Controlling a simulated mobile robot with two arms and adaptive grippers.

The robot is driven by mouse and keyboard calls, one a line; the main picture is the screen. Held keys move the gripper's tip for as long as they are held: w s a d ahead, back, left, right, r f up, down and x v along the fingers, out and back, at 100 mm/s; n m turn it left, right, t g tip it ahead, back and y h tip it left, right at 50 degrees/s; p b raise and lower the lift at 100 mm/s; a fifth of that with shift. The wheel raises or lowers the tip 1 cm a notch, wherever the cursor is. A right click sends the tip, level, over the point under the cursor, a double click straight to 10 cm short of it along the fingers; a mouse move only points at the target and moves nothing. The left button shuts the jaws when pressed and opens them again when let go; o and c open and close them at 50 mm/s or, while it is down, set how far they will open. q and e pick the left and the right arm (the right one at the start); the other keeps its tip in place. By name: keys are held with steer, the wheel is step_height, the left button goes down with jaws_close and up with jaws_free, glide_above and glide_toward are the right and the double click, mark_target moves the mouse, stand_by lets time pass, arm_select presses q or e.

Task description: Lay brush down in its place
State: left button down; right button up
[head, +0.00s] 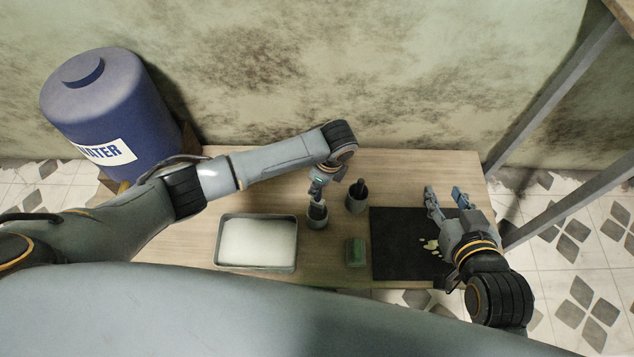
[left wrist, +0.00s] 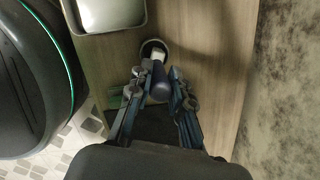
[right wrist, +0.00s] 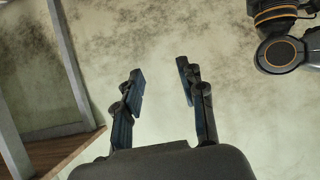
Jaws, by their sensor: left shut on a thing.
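My left gripper (head: 318,188) is above the left cup (head: 317,218) on the table and shut on the brush. In the left wrist view the brush's dark handle (left wrist: 160,86) is between the fingers (left wrist: 156,76). Its pale end points to the cup's mouth (left wrist: 146,46); I cannot tell how deep it sits. A second dark cup (head: 357,202) with a dark handle standing in it is just to the right.
A metal tray (head: 218,245) with a pale filling lies left of the cups. A green block (head: 355,252) lies beside the mat, which bears pale scraps (head: 429,244). A blue water barrel (head: 105,110) stands left. The wall is behind the wooden table (head: 420,165).

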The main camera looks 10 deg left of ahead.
mark_target(317, 198)
arm_select(q)
steer(key=shift+r+p, duration=0.1)
steer(key=shift+p, duration=0.35)
steer(key=shift+f, duration=0.4)
steer(key=b+x, duration=0.2)
steer(key=x, duration=0.1)
steer(key=shift+s+d+f, duration=0.1)
steer(key=shift+d+f, duration=0.15)
steer(key=shift+d, duration=0.05)
steer(key=shift+d+b+x, duration=0.2)
steer(key=shift+b+x, duration=0.5)
steer(key=shift+x, duration=0.35)
steer(key=shift+f, duration=0.35)
arm_select(e)
steer(key=w+a+r+t+y, duration=0.2)
steer(key=r+t, duration=0.4)
steer(key=r, duration=0.4)
steer(key=shift+w+a+r+t, duration=0.2)
steer(key=shift+w+r+t, duration=0.2)
steer(key=shift+w, duration=0.15)
steer(key=shift+r, duration=0.1)
arm_select(q)
steer(key=shift+f+b, duration=0.25)
steer(key=shift+b, duration=0.05)
arm_select(e)
steer(key=shift+s+r+t+y, duration=0.1)
steer(key=shift+r+t+y, duration=0.25)
steer(key=shift+r, duration=0.2)
